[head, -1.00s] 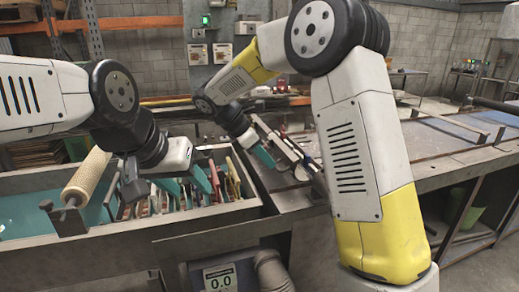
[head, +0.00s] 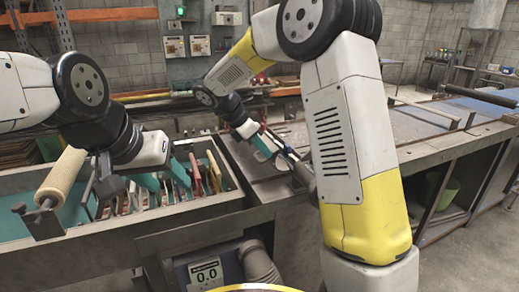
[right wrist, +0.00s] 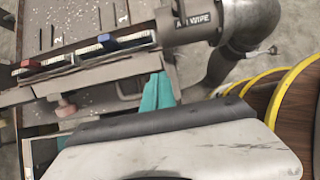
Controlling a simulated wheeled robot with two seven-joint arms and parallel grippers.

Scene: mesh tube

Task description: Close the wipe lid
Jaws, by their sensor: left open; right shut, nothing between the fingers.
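The air wipe (right wrist: 193,24) is a grey housing with an "AIR WIPE" label, at the top of the right wrist view, joined to a thick grey pipe. Whether its lid stands open or shut cannot be made out. My right gripper (head: 264,146) is shut and empty at the near end of the bench; its teal fingertips (right wrist: 158,92) show just below the housing in the wrist view. Contact cannot be told. In the head view the air wipe is mostly hidden by my right arm. My left gripper (head: 160,181) is open and empty above the tool trough, away from the bench.
The trough (head: 160,218) holds several upright tools; a cream roller (head: 62,178) lies across its left end. A digital display (head: 206,273) reads 0.0. The right-hand bench (head: 415,125) is mostly clear.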

